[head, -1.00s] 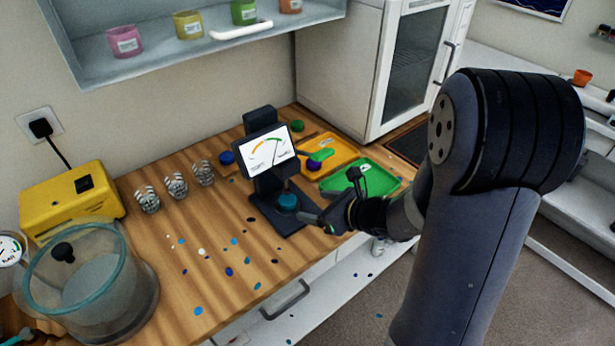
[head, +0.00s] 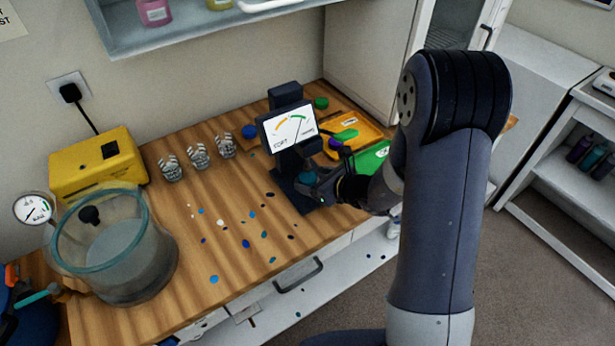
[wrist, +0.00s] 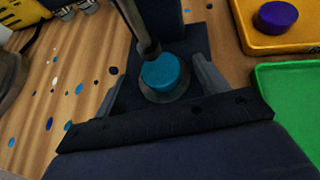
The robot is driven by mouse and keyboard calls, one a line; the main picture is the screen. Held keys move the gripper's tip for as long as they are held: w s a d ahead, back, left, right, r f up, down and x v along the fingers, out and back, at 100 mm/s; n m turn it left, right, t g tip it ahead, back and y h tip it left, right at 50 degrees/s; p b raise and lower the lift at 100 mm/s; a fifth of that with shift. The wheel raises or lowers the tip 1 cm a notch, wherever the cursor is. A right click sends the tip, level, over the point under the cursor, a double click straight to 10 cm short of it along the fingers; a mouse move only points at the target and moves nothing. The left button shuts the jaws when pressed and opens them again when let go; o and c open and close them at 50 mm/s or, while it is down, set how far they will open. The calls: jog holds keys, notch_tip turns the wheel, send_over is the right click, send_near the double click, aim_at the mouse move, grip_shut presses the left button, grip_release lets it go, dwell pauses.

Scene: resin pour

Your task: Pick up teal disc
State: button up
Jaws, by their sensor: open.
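The teal disc (wrist: 165,73) sits on the round seat of the dark test stand (head: 284,152), below its gauge display, under a thin vertical rod. In the head view the teal disc (head: 308,177) is partly hidden by my gripper (head: 318,188). In the wrist view my gripper (wrist: 168,82) is open, with one finger on each side of the disc. I cannot tell whether the fingers touch it.
An orange tray (wrist: 280,44) with a purple disc (wrist: 276,17) and a green tray (wrist: 290,100) lie to the right. Blue and green discs stand near the stand's back. Resin drops spot the bench at left. A glass chamber (head: 118,255) stands at the front left.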

jog(key=shift+x, duration=0.8)
jog(key=c, duration=1.1)
jog(key=shift+r, duration=0.15)
jog(key=shift+c, duration=0.2)
